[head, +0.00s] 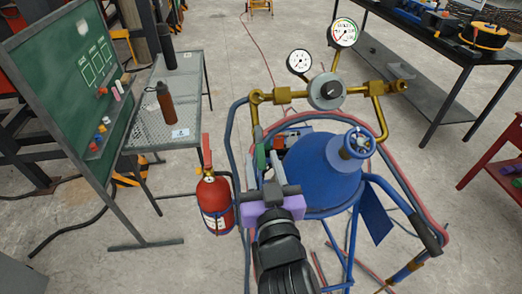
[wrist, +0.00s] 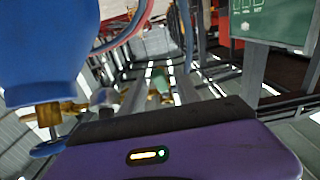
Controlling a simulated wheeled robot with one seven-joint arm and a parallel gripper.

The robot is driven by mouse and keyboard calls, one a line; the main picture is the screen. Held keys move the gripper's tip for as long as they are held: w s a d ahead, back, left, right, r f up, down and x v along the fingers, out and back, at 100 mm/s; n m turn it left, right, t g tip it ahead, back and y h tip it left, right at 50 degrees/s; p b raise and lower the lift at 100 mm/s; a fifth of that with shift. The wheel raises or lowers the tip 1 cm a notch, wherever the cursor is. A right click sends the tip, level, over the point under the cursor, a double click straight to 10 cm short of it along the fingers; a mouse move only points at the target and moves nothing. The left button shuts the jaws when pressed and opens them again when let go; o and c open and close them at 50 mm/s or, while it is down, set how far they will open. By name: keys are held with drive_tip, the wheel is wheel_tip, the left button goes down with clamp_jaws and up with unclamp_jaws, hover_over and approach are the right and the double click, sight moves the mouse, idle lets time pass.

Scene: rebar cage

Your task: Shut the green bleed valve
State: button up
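My gripper (head: 269,170), with a purple body, reaches over the left side of the blue tank (head: 322,172). A small green part (head: 260,157), possibly the green bleed valve, shows right at my fingertips; I cannot tell whether they touch it. A blurred green piece (wrist: 160,80) also shows beyond the purple body in the wrist view. The fingers are small and overlap the clutter behind, so their opening is unclear. The brass pipework (head: 290,97) carries two dial gauges and a round grey knob (head: 327,91). A blue handwheel (head: 357,143) tops the tank.
A blue tubular frame with red hose surrounds the tank. A red extinguisher (head: 216,203) hangs at its left. A mesh table (head: 185,100) with bottles and a green board (head: 75,75) stand left. A dark workbench (head: 430,60) is at upper right. Open floor lies behind.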

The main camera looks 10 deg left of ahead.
drive_tip(key=shift+x, duration=1.2)
clamp_jaws()
idle(0.6)
